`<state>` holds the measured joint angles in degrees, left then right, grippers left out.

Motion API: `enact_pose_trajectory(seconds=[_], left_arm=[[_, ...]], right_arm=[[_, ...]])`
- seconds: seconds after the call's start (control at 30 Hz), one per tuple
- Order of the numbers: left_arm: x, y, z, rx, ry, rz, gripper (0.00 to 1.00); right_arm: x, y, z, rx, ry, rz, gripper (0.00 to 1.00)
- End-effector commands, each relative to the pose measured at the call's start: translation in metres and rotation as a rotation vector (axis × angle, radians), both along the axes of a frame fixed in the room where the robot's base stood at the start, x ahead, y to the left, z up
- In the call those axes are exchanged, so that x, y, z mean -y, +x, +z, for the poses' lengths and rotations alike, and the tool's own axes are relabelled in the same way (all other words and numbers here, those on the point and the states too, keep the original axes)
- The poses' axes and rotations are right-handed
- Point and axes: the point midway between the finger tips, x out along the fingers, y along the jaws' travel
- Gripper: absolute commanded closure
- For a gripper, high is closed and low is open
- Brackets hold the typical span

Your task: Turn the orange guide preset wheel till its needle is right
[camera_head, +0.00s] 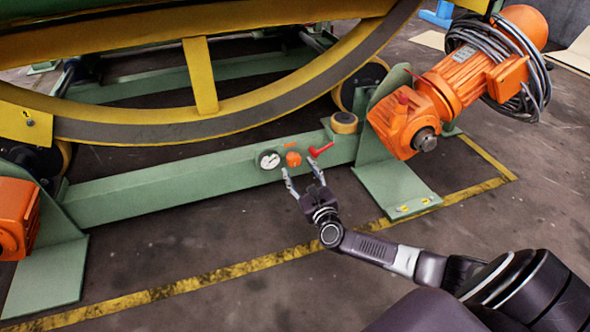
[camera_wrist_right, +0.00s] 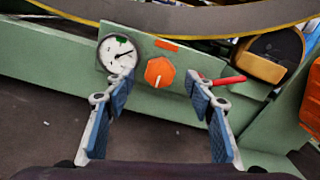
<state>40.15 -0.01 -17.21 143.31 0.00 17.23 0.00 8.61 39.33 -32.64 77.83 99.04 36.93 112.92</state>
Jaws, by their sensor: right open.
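The orange preset wheel (camera_head: 293,159) sits on the face of the green beam, between a round white gauge (camera_head: 269,160) and a red lever (camera_head: 321,150). In the right wrist view the wheel (camera_wrist_right: 159,72) has a white mark near its lower edge. The gauge (camera_wrist_right: 117,54) shows a dark needle pointing to the upper right and a green patch at its top. My right gripper (camera_head: 302,178) is open and empty, its fingers spread to either side of the wheel's line, short of it. In the wrist view its fingertips (camera_wrist_right: 161,85) overlap the gauge's lower edge and the lever. My left gripper is not in view.
The green beam (camera_head: 170,190) runs across below a large yellow and grey ring (camera_head: 230,117). An orange motor (camera_head: 440,95) with coiled cable stands at the right on a green bracket. A yellow roller (camera_wrist_right: 270,56) is close to the lever. Floor before the beam is clear.

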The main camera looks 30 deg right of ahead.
Motion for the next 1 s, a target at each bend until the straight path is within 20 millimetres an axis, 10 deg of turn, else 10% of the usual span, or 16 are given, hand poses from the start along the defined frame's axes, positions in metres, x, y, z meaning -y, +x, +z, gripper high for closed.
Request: enact_pose_trajectory(seconds=[0.6, 1.0], left_arm=[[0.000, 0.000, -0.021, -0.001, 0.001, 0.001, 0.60], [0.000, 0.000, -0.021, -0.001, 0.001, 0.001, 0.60]], right_arm=[[0.008, 0.034, 0.000, 0.000, -0.002, 0.000, 0.50], [0.008, 0.034, 0.000, 0.000, -0.002, 0.000, 0.92]])
